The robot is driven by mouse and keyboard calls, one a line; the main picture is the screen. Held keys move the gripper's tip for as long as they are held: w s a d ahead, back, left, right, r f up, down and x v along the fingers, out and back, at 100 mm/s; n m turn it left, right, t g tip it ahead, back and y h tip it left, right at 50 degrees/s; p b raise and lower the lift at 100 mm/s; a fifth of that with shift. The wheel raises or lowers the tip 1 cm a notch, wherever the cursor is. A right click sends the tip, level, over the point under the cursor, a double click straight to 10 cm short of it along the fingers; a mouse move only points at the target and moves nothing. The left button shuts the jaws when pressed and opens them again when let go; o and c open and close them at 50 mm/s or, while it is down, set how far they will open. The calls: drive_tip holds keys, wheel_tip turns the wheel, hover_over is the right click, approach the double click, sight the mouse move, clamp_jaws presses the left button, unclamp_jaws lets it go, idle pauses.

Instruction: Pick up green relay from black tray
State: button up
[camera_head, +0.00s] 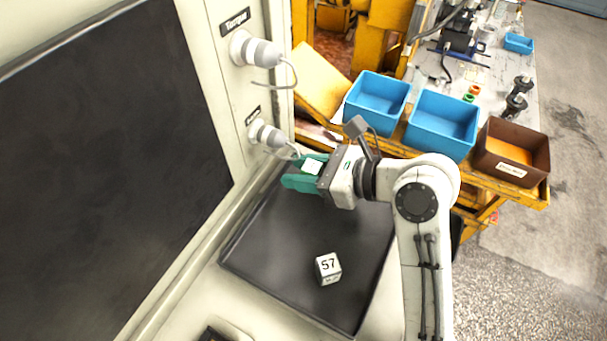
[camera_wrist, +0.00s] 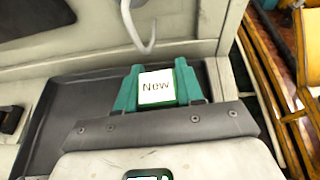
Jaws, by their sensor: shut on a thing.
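The green relay (camera_head: 312,167) is a small green block with a white top face, held between the teal fingers of my gripper (camera_head: 303,174). In the wrist view the relay (camera_wrist: 157,87) shows its white label "New" between both fingers of my gripper (camera_wrist: 158,86). My gripper is shut on it, over the far end of the black tray (camera_head: 290,262). The tray also shows in the wrist view (camera_wrist: 50,135). I cannot tell how high the relay is above the tray. A white cube marked "57" (camera_head: 328,268) sits in the tray's near part.
A panel with a "Torque" plug (camera_head: 256,50) and a lower plug (camera_head: 266,134) with a hanging cable stands close beside my gripper. Blue bins (camera_head: 376,102) (camera_head: 441,125) and a brown bin (camera_head: 511,152) stand on a yellow cart to the right. A dark screen (camera_head: 100,150) fills the left.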

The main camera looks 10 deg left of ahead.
drive_tip(key=s+d+r+p, duration=0.7)
drive_tip(key=s+r, duration=0.4)
drive_tip(key=shift+s+d+r, duration=0.15)
drive_tip(key=shift+s+r, duration=0.05)
drive_tip(key=shift+s, duration=0.2)
